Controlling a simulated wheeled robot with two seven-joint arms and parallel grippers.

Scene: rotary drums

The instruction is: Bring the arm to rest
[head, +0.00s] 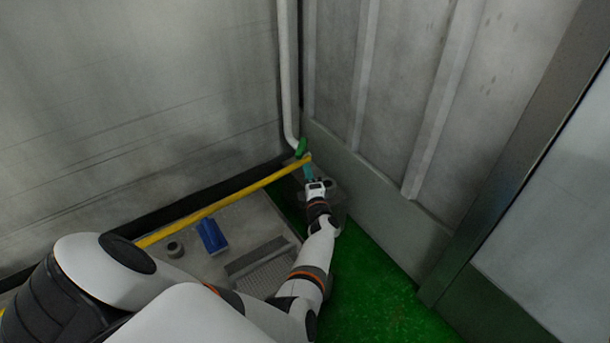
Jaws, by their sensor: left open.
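My left arm comes in from the lower left of the head view, large and white, and stretches away toward the far corner. My left gripper (309,174) is at its far end, small in the picture, close to the end of a yellow bar and below a green item. The jaws are open. I cannot tell whether they touch anything there. My right gripper is not in view.
A yellow bar (222,203) runs along the left wall to the corner. A green item (301,147) sits below a white pipe (288,80). A blue object (212,236), a dark ring (175,249) and a grate (262,265) lie left of my arm. Green floor (380,290) is free at right.

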